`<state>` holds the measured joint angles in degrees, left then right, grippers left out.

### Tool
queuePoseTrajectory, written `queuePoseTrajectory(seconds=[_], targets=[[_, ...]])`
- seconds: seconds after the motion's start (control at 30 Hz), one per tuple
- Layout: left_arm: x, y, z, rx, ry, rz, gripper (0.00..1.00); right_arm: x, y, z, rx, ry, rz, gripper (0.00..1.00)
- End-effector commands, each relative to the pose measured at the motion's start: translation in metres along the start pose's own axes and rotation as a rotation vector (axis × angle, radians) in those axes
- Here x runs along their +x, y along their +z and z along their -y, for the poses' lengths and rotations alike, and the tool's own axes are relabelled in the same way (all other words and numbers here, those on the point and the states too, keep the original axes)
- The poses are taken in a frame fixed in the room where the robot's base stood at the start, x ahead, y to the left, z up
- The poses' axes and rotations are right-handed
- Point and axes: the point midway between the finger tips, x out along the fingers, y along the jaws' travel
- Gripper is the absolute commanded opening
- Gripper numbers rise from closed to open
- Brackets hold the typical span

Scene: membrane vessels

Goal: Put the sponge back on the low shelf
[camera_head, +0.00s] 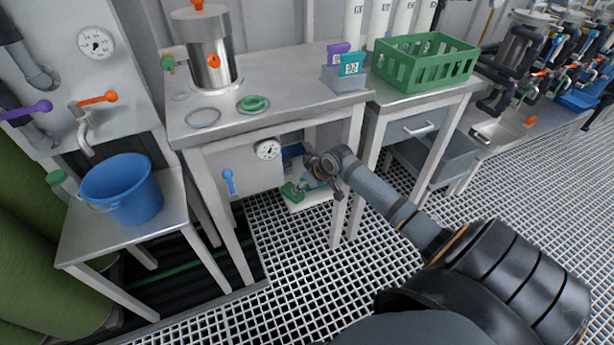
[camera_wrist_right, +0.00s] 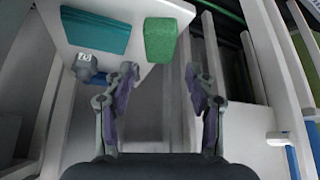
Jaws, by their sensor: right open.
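The green sponge (camera_wrist_right: 160,40) rests on the white low shelf (camera_wrist_right: 142,75), close to its edge, in the right wrist view. In the head view the sponge (camera_head: 291,191) shows under the metal table, at the left part of the shelf (camera_head: 310,203). My right gripper (camera_wrist_right: 161,78) is open, with nothing between its fingers. The sponge is just beyond the fingertips and looks apart from them. In the head view my right gripper (camera_head: 322,176) reaches under the table and partly covers the shelf. My left gripper is out of view.
A teal item (camera_wrist_right: 95,30) and a small grey object with a number tag (camera_wrist_right: 84,60) lie beside the sponge. Table legs (camera_head: 347,170) stand close to my right arm. A blue bucket (camera_head: 122,188) and a green crate (camera_head: 426,62) stand on the tables.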

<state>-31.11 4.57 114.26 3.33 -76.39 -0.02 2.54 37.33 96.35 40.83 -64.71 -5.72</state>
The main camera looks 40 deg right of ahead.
Motion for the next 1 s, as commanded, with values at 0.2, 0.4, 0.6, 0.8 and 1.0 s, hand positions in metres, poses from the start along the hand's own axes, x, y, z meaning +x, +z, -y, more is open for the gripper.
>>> queuePoseTrajectory(seconds=[0.2, 0.4, 0.6, 0.8, 1.0], targets=[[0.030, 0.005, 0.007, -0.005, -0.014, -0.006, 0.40, -0.027, -0.001, -0.001, -0.002, 0.002, 0.000, 0.56], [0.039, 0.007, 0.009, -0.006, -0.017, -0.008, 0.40, -0.030, 0.000, 0.000, 0.002, 0.000, 0.000, 0.56], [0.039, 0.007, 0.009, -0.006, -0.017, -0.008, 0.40, 0.012, 0.086, 0.046, 0.037, -0.005, 0.115, 0.56], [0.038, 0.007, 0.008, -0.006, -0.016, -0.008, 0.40, 0.038, 0.240, 0.133, 0.094, 0.032, 0.335, 0.56], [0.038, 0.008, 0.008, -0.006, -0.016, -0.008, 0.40, 0.030, 0.308, 0.173, 0.117, 0.068, 0.447, 0.56]])
